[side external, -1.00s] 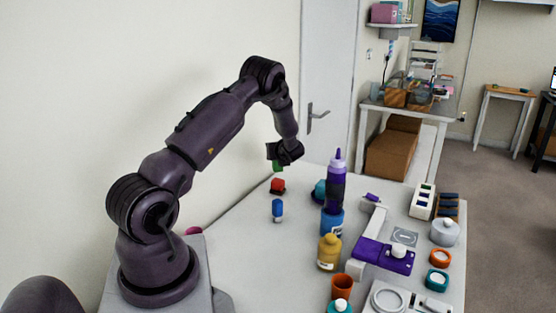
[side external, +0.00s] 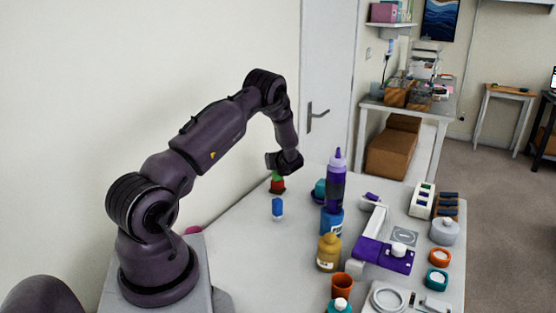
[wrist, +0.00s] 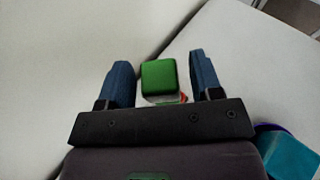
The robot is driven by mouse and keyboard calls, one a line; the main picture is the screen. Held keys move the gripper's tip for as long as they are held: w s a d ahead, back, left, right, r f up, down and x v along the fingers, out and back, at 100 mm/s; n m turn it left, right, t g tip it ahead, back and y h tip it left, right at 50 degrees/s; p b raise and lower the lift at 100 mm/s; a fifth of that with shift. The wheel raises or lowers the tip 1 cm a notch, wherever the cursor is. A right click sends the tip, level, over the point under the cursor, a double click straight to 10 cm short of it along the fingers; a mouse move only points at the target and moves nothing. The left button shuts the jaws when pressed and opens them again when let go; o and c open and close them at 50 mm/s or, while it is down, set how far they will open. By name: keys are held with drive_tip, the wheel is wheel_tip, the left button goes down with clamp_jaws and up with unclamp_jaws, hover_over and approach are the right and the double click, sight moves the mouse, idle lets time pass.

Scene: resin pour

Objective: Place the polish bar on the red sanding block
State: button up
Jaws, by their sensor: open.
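The green polish bar (side external: 277,175) sits directly on top of the red sanding block (side external: 277,187), touching it as far as I can tell. My gripper (side external: 276,167) is just above and around the bar, pointing down. In the wrist view the green bar (wrist: 159,75) lies between my two blue fingers, with a gap on each side. My gripper is open there. A sliver of the red block (wrist: 183,98) shows below the bar; the rest of it is hidden.
A blue-capped bottle (side external: 277,208) stands in front of the red block. A tall purple bottle (side external: 336,185), a teal item (side external: 319,189) and a yellow bottle (side external: 329,252) stand to the right. The table's left side is mostly clear.

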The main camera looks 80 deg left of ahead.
drive_tip(key=shift+r, duration=0.15)
drive_tip(key=shift+d+r, duration=0.15)
drive_tip(key=shift+d, duration=0.15)
drive_tip(key=s+d+r+n+h, duration=0.2)
drive_tip(key=d+r+n, duration=0.3)
drive_tip(key=d+r, duration=0.55)
drive_tip(key=s+d+r+n+h, duration=0.2)
drive_tip(key=d+r+n, duration=0.5)
drive_tip(key=d, duration=0.7)
drive_tip(key=s+d+r+n+t+h, duration=0.2)
drive_tip(key=s+d+h, duration=0.1)
drive_tip(key=d, duration=0.4)
drive_tip(key=s+d+r+n+t+h, duration=0.1)
drive_tip(key=s+d+r+n+h, duration=0.1)
drive_tip(key=d, duration=0.6)
drive_tip(key=s+d+r+n+t+h, duration=0.2)
drive_tip(key=s+d+r+h, duration=0.1)
drive_tip(key=d, duration=0.5)
drive_tip(key=shift+s+t+h, duration=0.3)
drive_tip(key=shift+s+h, duration=0.35)
drive_tip(key=shift+h, duration=0.15)
